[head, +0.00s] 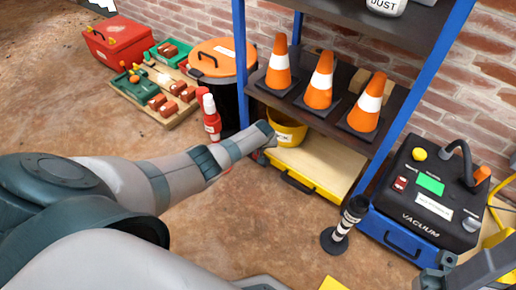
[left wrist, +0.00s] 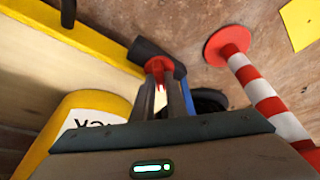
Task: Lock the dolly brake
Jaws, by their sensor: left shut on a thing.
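The dolly (head: 318,168) has a pale wooden deck and a yellow frame and stands low under the shelf. Its deck and yellow edge also fill the upper left of the left wrist view (left wrist: 60,58). At its corner, a red brake pedal (left wrist: 158,66) shows beside a dark caster housing. My left gripper (head: 268,150) reaches to the dolly's near left corner. In the left wrist view its fingers (left wrist: 163,98) are shut at the red pedal; their tips partly hide it. My right gripper (head: 445,262) shows only in part at the lower right, and its jaws are unclear.
A yellow bucket (head: 287,128) stands on the dolly beside my left gripper. A red-and-white striped post (left wrist: 262,95) stands close by. A black-and-white post (head: 345,222) and a vacuum (head: 432,190) are to the right. Orange cones (head: 320,80) stand on the shelf above.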

